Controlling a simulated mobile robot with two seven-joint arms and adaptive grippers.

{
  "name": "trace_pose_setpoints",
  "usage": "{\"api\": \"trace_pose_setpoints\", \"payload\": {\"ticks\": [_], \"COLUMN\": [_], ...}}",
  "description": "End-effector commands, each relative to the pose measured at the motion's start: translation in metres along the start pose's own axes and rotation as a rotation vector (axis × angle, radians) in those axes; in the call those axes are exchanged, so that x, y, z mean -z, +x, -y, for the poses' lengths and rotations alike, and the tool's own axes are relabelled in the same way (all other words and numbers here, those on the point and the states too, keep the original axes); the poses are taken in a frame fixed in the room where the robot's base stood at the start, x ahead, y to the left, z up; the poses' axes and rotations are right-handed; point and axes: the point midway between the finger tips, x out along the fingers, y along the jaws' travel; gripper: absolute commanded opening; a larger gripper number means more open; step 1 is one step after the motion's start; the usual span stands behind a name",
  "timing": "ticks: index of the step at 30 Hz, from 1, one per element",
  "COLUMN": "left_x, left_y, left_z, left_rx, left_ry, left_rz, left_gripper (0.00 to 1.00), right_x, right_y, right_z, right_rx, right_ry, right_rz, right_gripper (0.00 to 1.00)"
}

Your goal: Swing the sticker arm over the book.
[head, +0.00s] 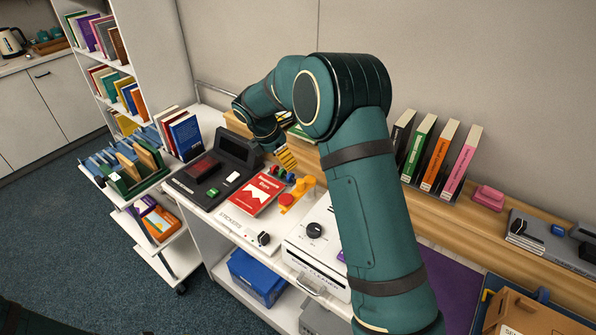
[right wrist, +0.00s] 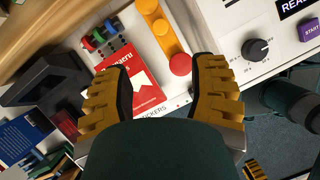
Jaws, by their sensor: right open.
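The red book (head: 257,194) lies flat on the white sticker station, its cover facing up; it also shows in the right wrist view (right wrist: 134,92). The sticker arm is an orange bar (head: 299,188) with a red round knob at its near end, to the right of the book and not over it; it also shows in the right wrist view (right wrist: 160,28). My right gripper (head: 286,159) hangs above the station; in the right wrist view its yellow fingers (right wrist: 163,92) are spread and empty, with the book and the red knob beyond them. A yellow tip at the lower right there may be my left gripper.
A dark device with a screen (head: 238,150) stands left of the book. A white machine with a black dial (head: 314,230) stands at the right. Small coloured rollers (right wrist: 104,38) sit behind the book. A book cart (head: 128,177) stands at the left.

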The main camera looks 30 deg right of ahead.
Motion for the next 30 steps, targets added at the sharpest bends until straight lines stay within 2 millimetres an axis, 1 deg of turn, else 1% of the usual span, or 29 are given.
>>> {"api": "trace_pose_setpoints", "payload": {"ticks": [2,5,8,15,21,27,30], "left_x": [0.0,0.0,-0.001,-0.001,-0.001,-0.001,-0.001], "left_y": [0.0,0.001,0.002,0.005,0.007,0.008,0.009], "left_z": [0.0,0.001,0.001,0.002,0.003,0.003,0.003], "left_rx": [0.0,0.001,0.001,0.001,0.002,0.002,0.002], "left_ry": [-0.001,-0.001,-0.001,0.0,-0.001,0.0,0.0], "left_rz": [0.0,0.001,0.001,0.001,0.001,0.001,0.001], "left_gripper": [0.47,0.47,0.47,0.47,0.47,0.47,0.47], "right_x": [-0.001,-0.001,-0.001,-0.001,0.0,0.0,-0.001], "right_y": [0.001,0.008,0.022,0.069,0.106,0.13,0.135], "right_z": [0.0,0.0,0.0,0.001,0.001,0.0,0.0], "right_rx": [0.001,0.002,0.003,0.005,0.003,0.002,0.001], "right_ry": [-0.002,-0.002,-0.001,-0.001,-0.001,-0.001,0.0], "right_rz": [0.002,0.002,0.002,0.001,0.0,-0.001,-0.001], "right_gripper": [0.58,0.58,0.58,0.58,0.58,0.58,0.58]}}
